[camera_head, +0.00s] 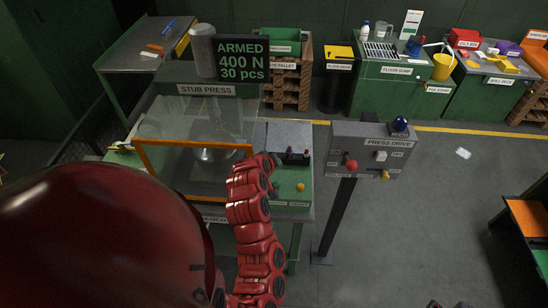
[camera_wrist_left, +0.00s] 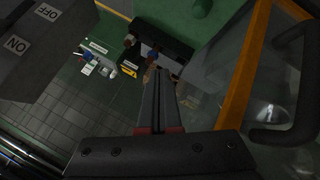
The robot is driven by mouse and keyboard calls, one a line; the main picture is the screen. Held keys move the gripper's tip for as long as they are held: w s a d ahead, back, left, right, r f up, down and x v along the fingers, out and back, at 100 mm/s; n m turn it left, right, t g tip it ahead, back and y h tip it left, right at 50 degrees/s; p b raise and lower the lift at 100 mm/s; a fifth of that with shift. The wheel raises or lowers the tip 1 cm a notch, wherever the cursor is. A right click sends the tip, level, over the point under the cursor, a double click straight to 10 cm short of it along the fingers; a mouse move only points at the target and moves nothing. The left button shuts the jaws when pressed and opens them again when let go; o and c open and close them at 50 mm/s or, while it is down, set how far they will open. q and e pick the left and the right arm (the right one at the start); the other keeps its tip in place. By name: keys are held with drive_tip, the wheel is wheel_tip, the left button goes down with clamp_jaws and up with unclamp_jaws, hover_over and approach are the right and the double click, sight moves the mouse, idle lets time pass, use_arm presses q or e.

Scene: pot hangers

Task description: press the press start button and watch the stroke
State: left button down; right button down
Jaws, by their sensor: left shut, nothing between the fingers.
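The stub press (camera_head: 208,90) stands at left centre with a sign reading ARMED, 400 N, 30 pcs. Its clear guard, with an orange frame (camera_head: 195,145), is in front; the frame also shows in the left wrist view (camera_wrist_left: 247,65). A yellow knob (camera_head: 300,187) sits on the green bench beside it. The grey PRESS DRIVE box (camera_head: 370,143) carries a red button (camera_head: 351,165). I cannot read which control is the start button. My left gripper (camera_wrist_left: 158,80) is shut and empty, beside the guard; its fingers are hard to make out in the head view. My right gripper is not in view.
The drive box stands on a dark post (camera_head: 338,220) right of the press bench. Green benches with a floor sump (camera_head: 397,70) and a yellow bucket (camera_head: 443,66) line the back. The grey floor right of the post is mostly clear. An orange-topped table (camera_head: 528,222) is at right.

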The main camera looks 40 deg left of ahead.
use_arm(q)
drive_tip(key=shift+s, duration=0.15)
drive_tip(key=shift+f, duration=0.1)
wheel_tip(320, 180, down, 8)
drive_tip(key=b, duration=0.4)
drive_tip(key=shift+f+b, duration=0.35)
drive_tip(key=shift+b, duration=0.05)
drive_tip(key=shift+f, duration=0.1)
idle(1.9)
drive_tip(key=shift+f+b, duration=0.3)
drive_tip(key=shift+b, duration=0.2)
